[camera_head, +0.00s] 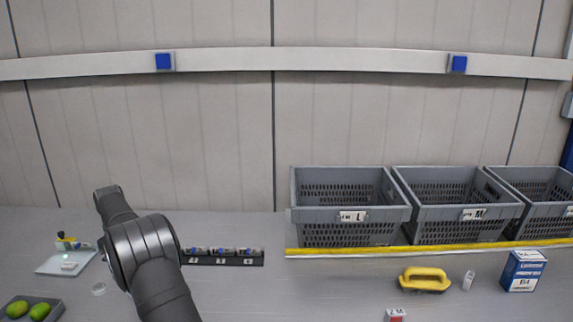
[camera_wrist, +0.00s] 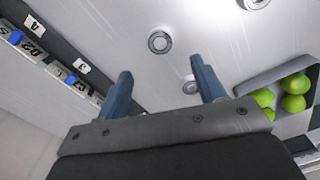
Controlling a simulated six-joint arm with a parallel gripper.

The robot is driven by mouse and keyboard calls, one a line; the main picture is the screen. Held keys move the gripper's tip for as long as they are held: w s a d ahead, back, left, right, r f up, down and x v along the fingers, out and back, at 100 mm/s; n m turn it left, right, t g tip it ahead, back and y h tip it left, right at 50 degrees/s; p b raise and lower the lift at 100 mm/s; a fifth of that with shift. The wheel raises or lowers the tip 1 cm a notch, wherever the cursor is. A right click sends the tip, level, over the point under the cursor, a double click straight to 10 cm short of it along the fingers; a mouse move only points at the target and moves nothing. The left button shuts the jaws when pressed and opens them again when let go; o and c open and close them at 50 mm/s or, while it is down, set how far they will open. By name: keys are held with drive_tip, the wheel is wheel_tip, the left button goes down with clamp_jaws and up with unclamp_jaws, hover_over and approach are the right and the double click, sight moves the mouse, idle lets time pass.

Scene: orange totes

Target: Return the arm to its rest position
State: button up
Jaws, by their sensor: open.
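My gripper (camera_wrist: 160,90) shows in the wrist view with its two blue-grey fingers spread apart and nothing between them. Grey table surface with round metal discs (camera_wrist: 160,42) lies beyond the fingers. In the head view my dark grey arm rises from the bottom edge at left and bends at a large round joint. The gripper itself cannot be made out there.
Grey crates L (camera_head: 352,232) and M (camera_head: 465,229) and a third stand at right behind a yellow strip (camera_head: 420,249). A yellow-handled tool (camera_head: 425,279), blue-white box (camera_head: 523,271), labelled rack (camera_head: 222,257), white tray (camera_head: 52,265) and fruit tray (camera_wrist: 270,75) lie around. The front middle is mostly clear.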

wheel_tip(320, 180, down, 10)
drive_tip(key=shift+r, duration=0.2)
drive_tip(key=r, duration=0.2)
drive_tip(key=d+r, duration=0.1)
drive_tip(key=r, duration=0.2)
drive_tip(key=shift+w, duration=0.15)
drive_tip(key=w+d+r, duration=0.1)
drive_tip(key=d+r, duration=0.5)
drive_tip(key=d, duration=0.5)
drive_tip(key=s+d+f, duration=0.1)
drive_tip(key=s+d, duration=2)
drive_tip(key=d, duration=0.1)
drive_tip(key=shift+o, duration=0.3)
drive_tip(key=shift+f, duration=0.1)
drive_tip(key=o, duration=0.8)
drive_tip(key=shift+a, duration=0.1)
drive_tip(key=shift+c, duration=0.2)
